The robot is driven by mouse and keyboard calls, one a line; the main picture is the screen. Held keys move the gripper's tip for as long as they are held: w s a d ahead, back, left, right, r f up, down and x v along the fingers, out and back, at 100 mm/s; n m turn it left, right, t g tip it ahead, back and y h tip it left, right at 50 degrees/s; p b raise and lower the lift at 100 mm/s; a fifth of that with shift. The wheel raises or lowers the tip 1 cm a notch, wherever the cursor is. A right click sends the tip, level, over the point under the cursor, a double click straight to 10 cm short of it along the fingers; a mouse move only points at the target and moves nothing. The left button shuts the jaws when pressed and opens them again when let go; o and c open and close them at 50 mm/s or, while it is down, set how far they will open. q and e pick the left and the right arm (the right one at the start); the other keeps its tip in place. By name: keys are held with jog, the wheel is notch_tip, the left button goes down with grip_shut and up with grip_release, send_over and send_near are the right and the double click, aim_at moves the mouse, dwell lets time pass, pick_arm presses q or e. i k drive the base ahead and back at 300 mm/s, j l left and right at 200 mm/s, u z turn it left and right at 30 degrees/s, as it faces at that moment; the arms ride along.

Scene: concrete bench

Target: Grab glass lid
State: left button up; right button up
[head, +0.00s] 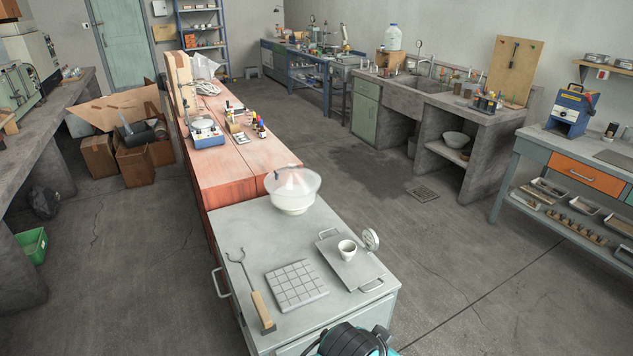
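A clear, see-through glass lid (293,180) is at the far end of the grey cabinet top, over a whitish bowl (293,208). The lid looks wide and round, and the red bench behind it shows faintly through the glass. The exact line between lid and bowl is hard to make out. Neither of my grippers can be made out in the head view. A dark and teal rounded part shows at the bottom edge, but no fingers are visible on it.
A red bench (215,168) adjoins behind. Floor right is open.

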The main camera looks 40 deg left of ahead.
aim_at(294, 181)
jog(key=i+l+z, duration=0.2)
jog(key=i, duration=0.35)
jog(key=i+l+z, duration=0.15)
jog(key=i, duration=0.4)
jog(key=i+l+z, duration=0.2)
jog(key=i, duration=0.4)
jog(key=i+u, duration=0.45)
jog(key=i+l+u, duration=0.15)
jog(key=i+u, duration=0.3)
jog(key=i+j+u, duration=0.15)
jog(key=u, duration=0.35)
jog(key=i+u, duration=0.3)
jog(key=u, duration=0.2)
jog(key=i+u, duration=0.25)
jog(key=u, duration=0.25)
jog(key=i+l+u, duration=0.1)
jog(key=i+u, duration=0.15)
jog(key=u, duration=0.2)
jog(key=i+l+u, duration=0.2)
jog(key=u, duration=0.3)
